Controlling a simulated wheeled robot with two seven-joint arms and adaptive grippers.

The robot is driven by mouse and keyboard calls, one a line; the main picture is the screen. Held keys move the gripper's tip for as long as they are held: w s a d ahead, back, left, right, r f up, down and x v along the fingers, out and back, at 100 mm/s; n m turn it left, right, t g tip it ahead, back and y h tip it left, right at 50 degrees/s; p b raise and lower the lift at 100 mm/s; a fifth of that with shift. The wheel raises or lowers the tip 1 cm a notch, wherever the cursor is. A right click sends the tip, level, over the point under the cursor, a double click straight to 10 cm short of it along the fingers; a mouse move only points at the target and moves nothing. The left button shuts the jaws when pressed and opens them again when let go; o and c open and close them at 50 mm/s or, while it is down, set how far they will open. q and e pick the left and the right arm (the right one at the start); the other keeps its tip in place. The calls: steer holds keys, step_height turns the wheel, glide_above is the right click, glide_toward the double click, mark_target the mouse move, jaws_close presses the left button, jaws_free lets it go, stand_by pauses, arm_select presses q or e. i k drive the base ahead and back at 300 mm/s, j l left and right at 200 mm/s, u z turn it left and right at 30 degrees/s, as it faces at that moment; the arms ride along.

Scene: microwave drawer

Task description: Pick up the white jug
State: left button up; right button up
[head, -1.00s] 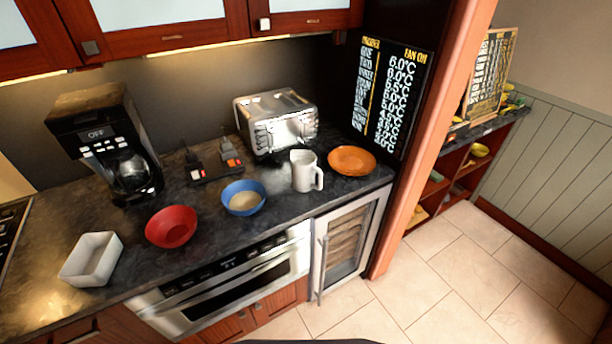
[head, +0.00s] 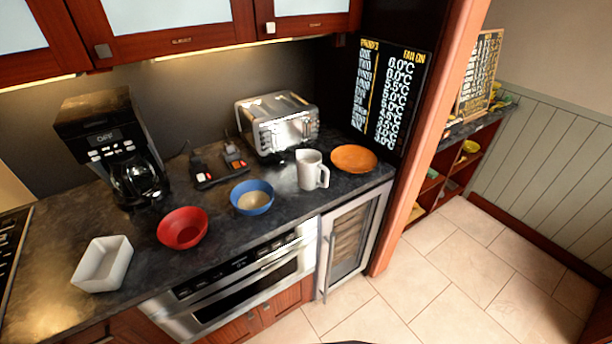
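The white jug (head: 309,171) stands upright on the dark countertop (head: 150,236), toward its right end. Its handle points right. It stands in front of the toaster and just left of the orange plate, with the blue bowl to its left. Neither of my grippers shows in the head view.
Near the jug are an orange plate (head: 354,158), a silver toaster (head: 279,122) and a blue bowl (head: 252,197). A red bowl (head: 182,228), a white dish (head: 102,264) and a coffee maker (head: 110,150) stand further left. Upper cabinets (head: 190,30) overhang the counter. Tiled floor (head: 460,260) is clear at right.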

mark_target(309, 162)
steer(key=k+j, duration=0.1)
steer(key=j, duration=0.35)
steer(key=k+j+u, duration=0.1)
steer(key=j, duration=0.3)
steer(key=k+j, duration=0.15)
steer(key=j, duration=0.3)
